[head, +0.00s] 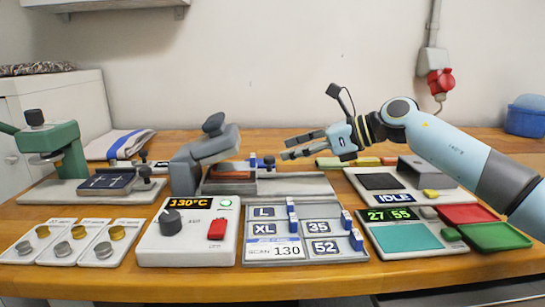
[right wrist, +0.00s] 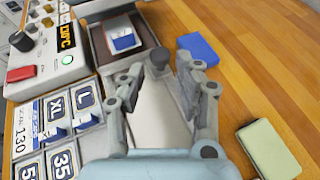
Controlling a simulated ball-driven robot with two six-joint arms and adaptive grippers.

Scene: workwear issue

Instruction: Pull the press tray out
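The heat press (head: 205,155) stands in the middle of the bench with its grey upper arm raised at a slant. Its press tray (head: 228,170) lies low beneath that arm; the right wrist view shows the dark tray frame (right wrist: 100,42) holding a white and blue piece (right wrist: 122,38). A dark grey knob (right wrist: 160,58) stands at the tray's near end in that view. My right gripper (head: 286,148) comes in from the right. In the right wrist view its fingers (right wrist: 162,70) are apart, one on each side of the knob, with gaps visible. My left gripper is out of view.
The control box (head: 188,230) reading 130°C and the size-label panel (head: 300,235) stand in front of the press. A blue block (right wrist: 198,48) lies behind it. A pale green block (right wrist: 268,150) lies farther right. A green hand press (head: 65,150) stands left.

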